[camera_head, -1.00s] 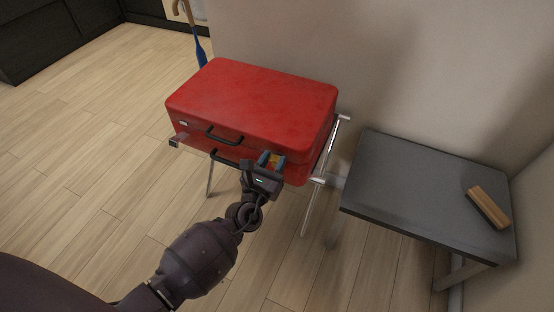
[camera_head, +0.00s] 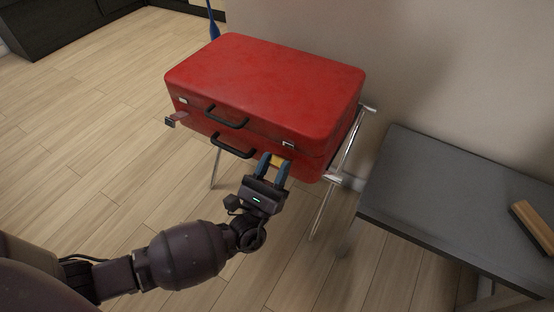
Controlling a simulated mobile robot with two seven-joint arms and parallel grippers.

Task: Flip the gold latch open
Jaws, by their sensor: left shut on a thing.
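A red suitcase (camera_head: 265,82) lies flat on a metal folding stand, with two black handles on its front. The gold latch (camera_head: 279,161) is at the right of its front face, between my fingertips and partly hidden by them. A silver catch (camera_head: 288,144) shows on the lid just above it. Another silver catch (camera_head: 183,100) is at the left of the front. My left gripper (camera_head: 275,164) is at the front of the case, its blue fingers shut on the gold latch. My right gripper is not in view.
The folding stand (camera_head: 345,160) has thin metal legs under the case. A dark grey table (camera_head: 450,205) stands at the right, with a wooden brush (camera_head: 533,231) on it. A wall is behind. The wooden floor at the left is clear.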

